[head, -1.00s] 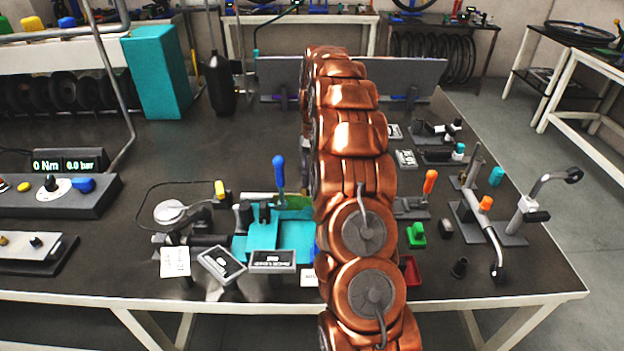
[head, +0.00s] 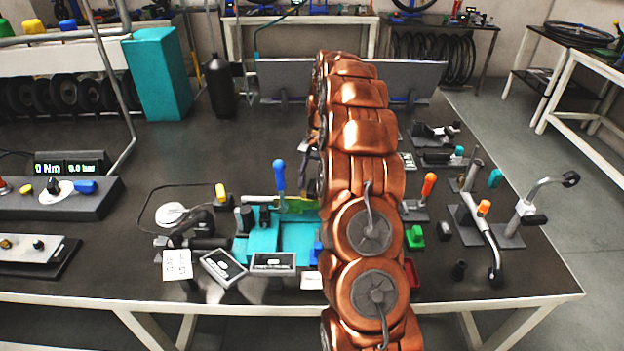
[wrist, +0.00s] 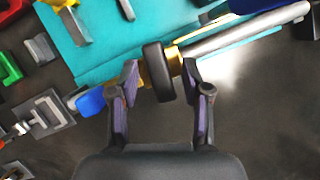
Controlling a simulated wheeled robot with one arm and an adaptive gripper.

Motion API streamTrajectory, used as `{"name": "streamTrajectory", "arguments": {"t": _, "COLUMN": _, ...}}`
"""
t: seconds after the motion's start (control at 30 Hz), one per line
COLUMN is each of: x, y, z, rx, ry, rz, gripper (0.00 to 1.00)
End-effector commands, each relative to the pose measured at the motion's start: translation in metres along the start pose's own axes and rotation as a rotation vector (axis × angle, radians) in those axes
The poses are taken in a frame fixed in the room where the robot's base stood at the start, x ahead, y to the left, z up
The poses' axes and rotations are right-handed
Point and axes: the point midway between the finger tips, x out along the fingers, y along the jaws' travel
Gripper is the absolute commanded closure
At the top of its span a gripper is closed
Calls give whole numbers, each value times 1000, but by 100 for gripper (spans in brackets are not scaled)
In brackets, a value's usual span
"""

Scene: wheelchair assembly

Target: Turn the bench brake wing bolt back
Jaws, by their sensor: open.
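In the wrist view my gripper (wrist: 161,74) is open, with one finger on each side of a black rounded piece (wrist: 158,72). This piece sits by a gold-coloured part (wrist: 174,60) and looks like the wing bolt's head, but I cannot be sure. A dark gap shows between it and the left finger; the right finger is close to the gold part. The teal bench fixture (wrist: 100,40) lies beyond the fingers. In the head view the teal fixture (head: 262,242) has an upright blue lever (head: 279,178). My arm hides its right side and most of my gripper.
A silver tube (wrist: 250,32) runs to the upper right in the wrist view. A green block (head: 414,237), an orange-handled clamp (head: 428,188) and a metal stand (head: 484,245) are right of my arm.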

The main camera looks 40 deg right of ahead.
Motion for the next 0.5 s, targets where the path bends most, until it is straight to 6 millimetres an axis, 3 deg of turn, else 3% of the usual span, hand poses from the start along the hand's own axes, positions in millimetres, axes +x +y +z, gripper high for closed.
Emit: {"name": "streamTrajectory", "arguments": {"t": 0.5, "x": -4, "y": 3, "z": 4, "rx": 471, "ry": -2, "rz": -194, "gripper": 52}}
